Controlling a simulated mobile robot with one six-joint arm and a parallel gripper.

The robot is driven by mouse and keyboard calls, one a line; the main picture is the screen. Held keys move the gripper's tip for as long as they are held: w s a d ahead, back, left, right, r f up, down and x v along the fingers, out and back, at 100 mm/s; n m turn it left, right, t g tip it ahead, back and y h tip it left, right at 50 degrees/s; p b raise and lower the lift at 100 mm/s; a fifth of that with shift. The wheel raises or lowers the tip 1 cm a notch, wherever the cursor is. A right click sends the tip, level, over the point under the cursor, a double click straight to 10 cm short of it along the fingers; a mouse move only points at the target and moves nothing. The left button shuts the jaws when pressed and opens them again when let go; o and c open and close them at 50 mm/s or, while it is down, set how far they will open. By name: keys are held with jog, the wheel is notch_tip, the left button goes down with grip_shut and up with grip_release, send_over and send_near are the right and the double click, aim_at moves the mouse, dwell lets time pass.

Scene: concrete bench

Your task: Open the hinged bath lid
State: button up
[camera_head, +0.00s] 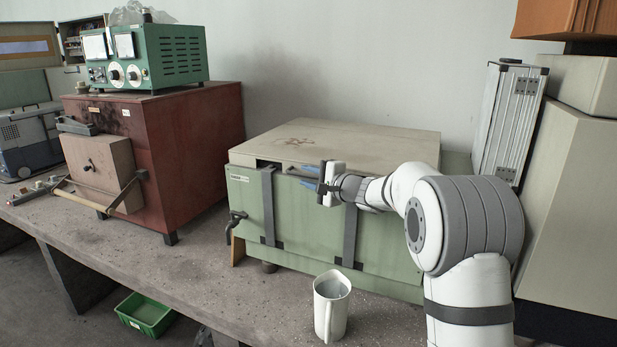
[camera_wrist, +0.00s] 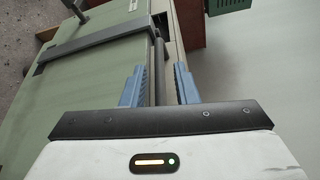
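The bath is a pale green box (camera_head: 305,230) with two dark vertical straps on its front. Its cream lid (camera_head: 345,146) lies flat on top, closed. The lid's front edge also shows in the wrist view (camera_wrist: 177,50), beside the green front face (camera_wrist: 95,85). My gripper (camera_head: 309,177) is at the upper front edge of the bath, reaching in from the right. Its two blue fingers are apart in the wrist view (camera_wrist: 160,84). A dark bar (camera_wrist: 158,62) along the lid edge lies between the finger lines. Whether either finger touches it I cannot tell.
A white jug (camera_head: 331,310) stands on the concrete bench (camera_head: 190,270) in front of the bath. A dark tap (camera_head: 235,222) sticks out at the bath's left. A red-brown box (camera_head: 195,150) with a green instrument (camera_head: 170,58) on top stands further left. A pale wall rises behind.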

grip_shut()
dwell(0.3)
